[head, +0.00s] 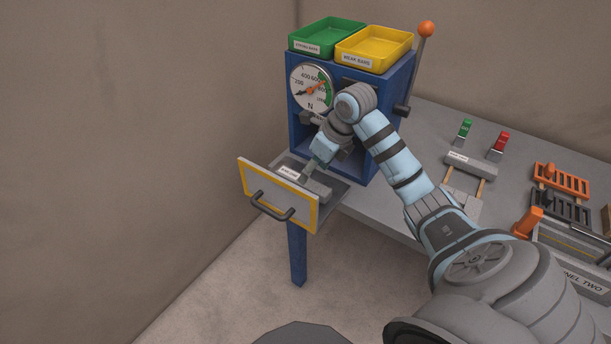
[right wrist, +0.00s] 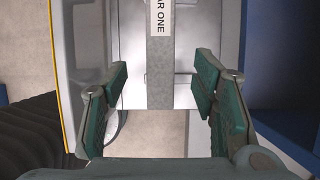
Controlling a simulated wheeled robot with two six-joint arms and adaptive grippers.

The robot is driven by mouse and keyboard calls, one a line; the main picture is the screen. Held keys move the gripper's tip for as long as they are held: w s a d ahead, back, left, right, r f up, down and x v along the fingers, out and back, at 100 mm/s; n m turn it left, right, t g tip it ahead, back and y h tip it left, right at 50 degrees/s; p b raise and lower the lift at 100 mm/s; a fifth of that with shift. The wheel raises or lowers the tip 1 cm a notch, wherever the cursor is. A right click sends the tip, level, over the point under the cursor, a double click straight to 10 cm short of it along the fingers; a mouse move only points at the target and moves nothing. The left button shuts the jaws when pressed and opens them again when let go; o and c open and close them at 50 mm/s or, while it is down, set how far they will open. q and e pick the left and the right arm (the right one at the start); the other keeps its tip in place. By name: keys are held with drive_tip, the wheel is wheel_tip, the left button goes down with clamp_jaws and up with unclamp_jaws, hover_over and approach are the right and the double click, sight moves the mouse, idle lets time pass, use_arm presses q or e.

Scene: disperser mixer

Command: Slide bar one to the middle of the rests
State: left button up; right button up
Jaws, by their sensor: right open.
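Bar one (right wrist: 160,75), a grey bar with a white label reading "AR ONE", lies in the pulled-out drawer of the blue machine. My right gripper (right wrist: 161,88) is open, with one finger on each side of the bar's near end and a gap on both sides. In the head view the right gripper (head: 313,166) reaches down into the drawer from above. The rests under the bar are not clearly visible. My left gripper is not in view.
The drawer front (head: 277,196) has a yellow edge and dark handle. The blue machine (head: 365,155) carries a dial (head: 311,88), a green tray (head: 326,36), a yellow tray (head: 374,48) and an orange-knobbed lever (head: 426,29). Another labelled bar (head: 471,165) lies on the grey table.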

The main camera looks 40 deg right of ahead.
drive_tip(key=x, duration=0.6)
drive_tip(key=shift+w, duration=0.45)
drive_tip(key=shift+w+a+f, duration=0.1)
drive_tip(key=shift+f, duration=0.3)
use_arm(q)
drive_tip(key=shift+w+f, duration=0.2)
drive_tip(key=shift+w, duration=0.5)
use_arm(e)
drive_tip(key=shift+s+r, duration=0.1)
drive_tip(key=shift+s, duration=0.1)
drive_tip(key=shift+w, duration=0.1)
clamp_jaws()
drive_tip(key=shift+w+d+b, duration=0.25)
drive_tip(key=shift+w+b, duration=0.25)
drive_tip(key=shift+w+d+b, duration=0.25)
drive_tip(key=shift+w+b, duration=0.25)
drive_tip(key=shift+w, duration=0.05)
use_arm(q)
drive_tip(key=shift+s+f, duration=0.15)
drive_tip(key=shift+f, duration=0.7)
